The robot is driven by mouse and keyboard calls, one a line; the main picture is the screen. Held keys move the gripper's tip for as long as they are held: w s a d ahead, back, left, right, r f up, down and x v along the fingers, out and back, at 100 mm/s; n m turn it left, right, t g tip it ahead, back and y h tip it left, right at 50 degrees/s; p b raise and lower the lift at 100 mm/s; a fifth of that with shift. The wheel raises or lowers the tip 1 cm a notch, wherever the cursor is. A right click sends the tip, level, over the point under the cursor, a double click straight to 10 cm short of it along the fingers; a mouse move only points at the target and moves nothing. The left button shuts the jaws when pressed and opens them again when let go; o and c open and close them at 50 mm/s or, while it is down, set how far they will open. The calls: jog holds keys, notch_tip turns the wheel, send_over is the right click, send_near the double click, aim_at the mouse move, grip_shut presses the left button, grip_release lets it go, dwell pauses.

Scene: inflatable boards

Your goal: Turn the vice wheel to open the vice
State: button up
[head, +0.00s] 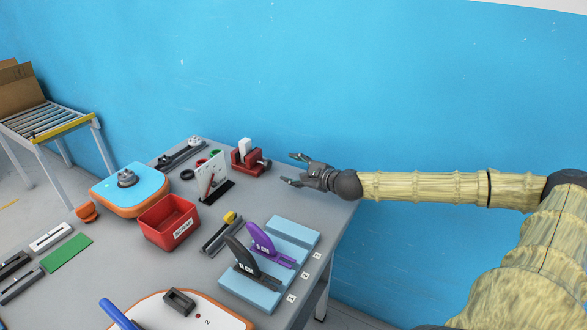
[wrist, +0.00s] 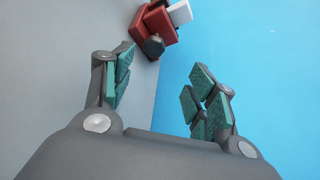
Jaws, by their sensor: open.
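The red vice (head: 245,162) stands at the back right of the grey table, with a white block (head: 244,147) upright between its jaws. Its dark wheel (head: 266,163) is on the right side, facing my gripper. My gripper (head: 291,169) is open and empty, just right of the wheel and apart from it. In the wrist view, the vice (wrist: 150,22) shows at the top, with the wheel (wrist: 154,46) beyond the left finger of my gripper (wrist: 163,65). The white block (wrist: 180,13) is partly cut off by the frame's top edge.
A red bin (head: 168,222), a white upright panel (head: 211,176) and blue blocks (head: 290,234) with black and purple fins stand left of and in front of the vice. The blue wall (head: 400,90) is close behind. The table's right edge lies below my arm.

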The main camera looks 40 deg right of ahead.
jog(key=shift+s, duration=0.1)
dwell(0.4)
jog(key=v, duration=1.1)
jog(key=shift+s+r, duration=0.15)
jog(key=shift+s, duration=0.2)
jog(key=shift+d, duration=0.1)
dwell(0.4)
